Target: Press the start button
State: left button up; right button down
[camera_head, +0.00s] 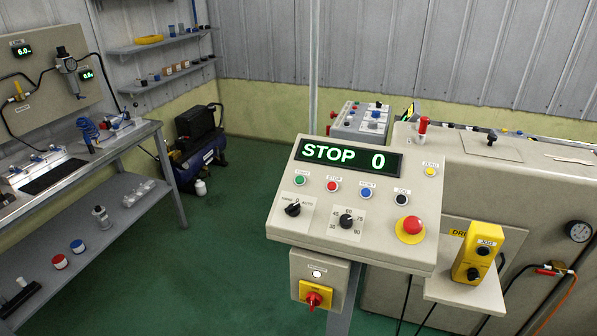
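The green start button (300,180) is at the left of the button row on the beige control panel (285,222). Its small label appears to read START. The panel's display (347,157) shows "STOP 0" in green. To the right of the start button are a red stop button (333,186), a blue button (366,192) and a dark button (401,199). Neither of my grippers is in view, and nothing covers the start button.
A red mushroom button (411,226) and two black rotary knobs sit lower on the panel. A yellow jog box (477,252) stands on a side shelf. A workbench (80,165) is at left. Green floor between is clear.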

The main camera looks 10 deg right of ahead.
aim_at(300, 180)
jog(key=i+j+z, duration=0.15)
jog(key=j+z, duration=0.15)
jog(key=j, duration=0.3)
jog(key=j+z, duration=0.25)
jog(key=j, duration=0.35)
